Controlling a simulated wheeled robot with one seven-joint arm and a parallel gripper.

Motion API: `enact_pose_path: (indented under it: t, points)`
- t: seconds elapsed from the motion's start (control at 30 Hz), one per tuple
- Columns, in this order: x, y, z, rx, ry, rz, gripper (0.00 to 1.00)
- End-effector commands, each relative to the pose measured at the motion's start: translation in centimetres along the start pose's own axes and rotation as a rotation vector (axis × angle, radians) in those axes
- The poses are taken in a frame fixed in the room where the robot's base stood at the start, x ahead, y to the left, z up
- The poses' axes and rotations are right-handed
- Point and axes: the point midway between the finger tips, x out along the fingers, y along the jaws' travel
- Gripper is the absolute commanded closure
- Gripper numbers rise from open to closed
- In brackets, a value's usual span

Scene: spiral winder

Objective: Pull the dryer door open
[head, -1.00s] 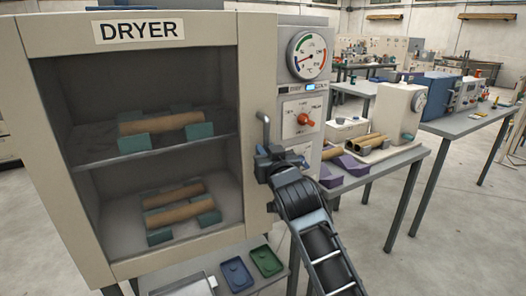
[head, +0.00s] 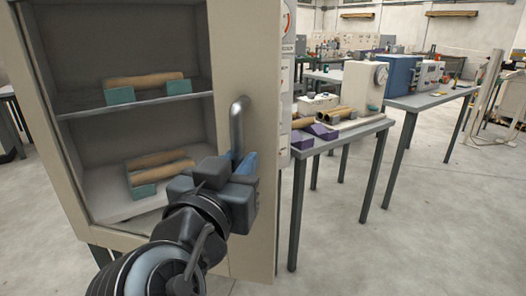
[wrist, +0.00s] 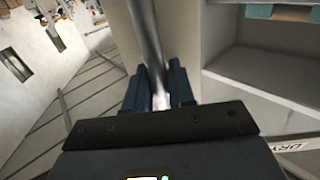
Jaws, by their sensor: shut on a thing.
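The dryer door (head: 247,50) has a cream frame around a large window and a bent grey handle (head: 238,130) on its right side. My gripper (head: 240,168) is shut on the lower part of the handle. In the wrist view the dark fingers (wrist: 160,92) stand on both sides of the handle bar (wrist: 148,35). Cardboard tubes (head: 145,81) on teal supports rest on two shelves inside. The door's right side hides most of the control panel (head: 287,90). I cannot tell how wide the door stands open; its hinge side is unclear.
A grey table (head: 340,134) with tubes, purple blocks and a cream machine (head: 360,82) stands close on the right. Another table with a blue machine (head: 400,76) is beyond it. Open concrete floor (head: 430,200) lies at the right front.

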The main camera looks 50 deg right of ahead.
Motion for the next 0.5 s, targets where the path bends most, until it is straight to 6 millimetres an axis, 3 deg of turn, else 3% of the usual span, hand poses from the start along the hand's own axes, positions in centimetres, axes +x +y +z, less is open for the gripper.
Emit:
enact_pose_path:
  t: [0.03,0.2,0.5]
  points:
    - [-2.3,-0.4,0.1,0.001,-0.001,-0.01,1.0]
    - [-9.2,-1.6,0.0,0.0,-0.001,-0.014,1.0]
    - [-19.4,-4.9,0.2,0.001,-0.001,-0.011,1.0]
